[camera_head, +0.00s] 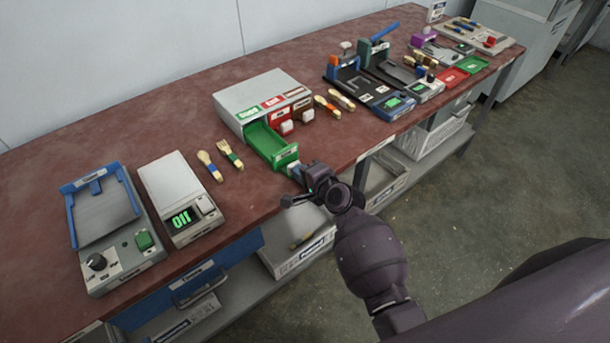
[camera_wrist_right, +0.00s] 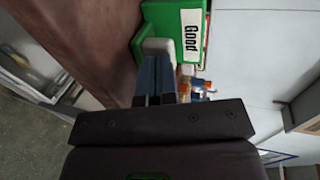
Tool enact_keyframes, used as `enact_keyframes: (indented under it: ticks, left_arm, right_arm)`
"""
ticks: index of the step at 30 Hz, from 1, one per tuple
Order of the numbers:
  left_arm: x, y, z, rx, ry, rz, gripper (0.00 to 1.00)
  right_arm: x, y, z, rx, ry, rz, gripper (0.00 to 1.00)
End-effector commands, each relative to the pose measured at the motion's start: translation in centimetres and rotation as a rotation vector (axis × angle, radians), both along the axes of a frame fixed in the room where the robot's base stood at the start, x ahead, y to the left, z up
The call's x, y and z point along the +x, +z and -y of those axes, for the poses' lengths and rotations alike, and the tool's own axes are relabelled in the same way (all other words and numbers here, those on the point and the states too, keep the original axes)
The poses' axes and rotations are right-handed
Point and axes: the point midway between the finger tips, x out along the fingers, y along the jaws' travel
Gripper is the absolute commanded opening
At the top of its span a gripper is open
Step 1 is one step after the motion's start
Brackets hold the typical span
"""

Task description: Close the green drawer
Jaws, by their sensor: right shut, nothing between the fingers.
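The green drawer (camera_head: 267,142) is pulled out of the grey drawer cabinet (camera_head: 253,97) on the table. Its front faces the table's near edge. My right gripper (camera_head: 296,173) is shut and empty, right at the drawer's front by its pale handle. In the right wrist view the shut fingers (camera_wrist_right: 155,80) point at the white handle (camera_wrist_right: 158,48) on the green drawer front (camera_wrist_right: 183,30), labelled "Good". The fingertips look very close to the handle; I cannot tell whether they touch. My left gripper is not in view.
Red and brown drawers (camera_head: 283,120) beside the green one look shut. A white scale (camera_head: 176,185) and a blue-framed device (camera_head: 105,215) stand at left. Presses (camera_head: 352,80) stand at right. Bins (camera_head: 295,250) sit on the shelf below.

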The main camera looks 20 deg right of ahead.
Motion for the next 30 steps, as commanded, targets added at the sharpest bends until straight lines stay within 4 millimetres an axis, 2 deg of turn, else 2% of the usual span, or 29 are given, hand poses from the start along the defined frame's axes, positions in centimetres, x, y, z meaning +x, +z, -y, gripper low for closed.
enact_keyframes:
  ticks: [12,18,24,30]
  left_arm:
    - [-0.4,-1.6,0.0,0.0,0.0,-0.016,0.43]
    - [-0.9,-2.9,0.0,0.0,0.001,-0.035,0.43]
    - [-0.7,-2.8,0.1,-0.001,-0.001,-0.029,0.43]
    - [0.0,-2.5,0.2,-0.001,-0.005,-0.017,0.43]
  right_arm:
    - [8.2,-0.1,-3.1,0.002,0.002,0.0,0.0]
    - [11.5,-0.2,-4.2,0.001,0.002,-0.001,0.0]
    - [13.5,-0.2,-4.9,0.001,0.0,-0.001,0.0]
    - [14.4,0.0,-5.2,0.0,0.0,0.0,0.0]
